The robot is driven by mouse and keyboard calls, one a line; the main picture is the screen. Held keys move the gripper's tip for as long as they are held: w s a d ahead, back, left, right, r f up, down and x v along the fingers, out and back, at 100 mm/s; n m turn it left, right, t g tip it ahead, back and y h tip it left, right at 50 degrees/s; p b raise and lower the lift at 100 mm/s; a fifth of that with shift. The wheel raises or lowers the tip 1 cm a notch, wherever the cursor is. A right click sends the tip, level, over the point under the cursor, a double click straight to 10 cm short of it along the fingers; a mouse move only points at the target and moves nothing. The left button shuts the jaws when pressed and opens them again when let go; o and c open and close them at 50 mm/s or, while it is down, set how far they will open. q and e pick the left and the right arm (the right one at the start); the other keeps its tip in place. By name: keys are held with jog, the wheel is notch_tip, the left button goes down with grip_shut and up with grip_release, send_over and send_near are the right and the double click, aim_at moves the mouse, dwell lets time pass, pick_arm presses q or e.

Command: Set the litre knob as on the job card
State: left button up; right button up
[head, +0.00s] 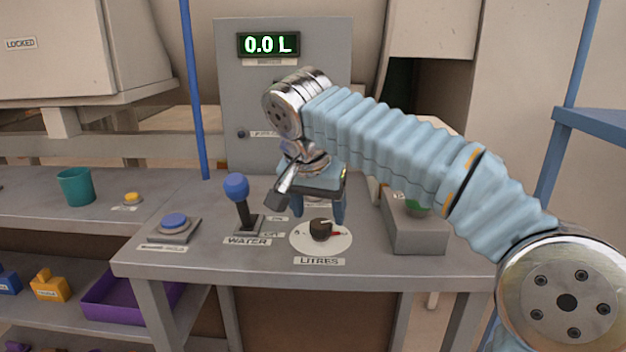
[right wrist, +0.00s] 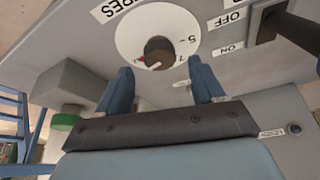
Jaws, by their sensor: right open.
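The litre knob (head: 321,229) is a dark round knob on a white dial (head: 340,243) above the label LITRES. A red mark shows at its right side. The knob (right wrist: 158,52) also shows in the right wrist view, with the digits 5 and 7 readable on the dial (right wrist: 128,38). My right gripper (head: 318,210) is open and empty, just behind the knob and pointing down. In the right wrist view its fingers (right wrist: 161,86) are apart and beside the dial's edge, with the knob not between them. My left gripper is out of view. I see no readable job card.
The display (head: 268,45) reads 0.0 L. The blue-topped WATER lever (head: 237,190) stands left of the knob, with ON and OFF labels. A blue button (head: 174,221) lies further left. A grey box with a green button (head: 418,230) stands to the right.

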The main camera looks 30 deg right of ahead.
jog(key=v, duration=1)
jog(key=shift+a+r, duration=0.2)
jog(key=shift+r, duration=0.1)
jog(key=shift+s, duration=0.1)
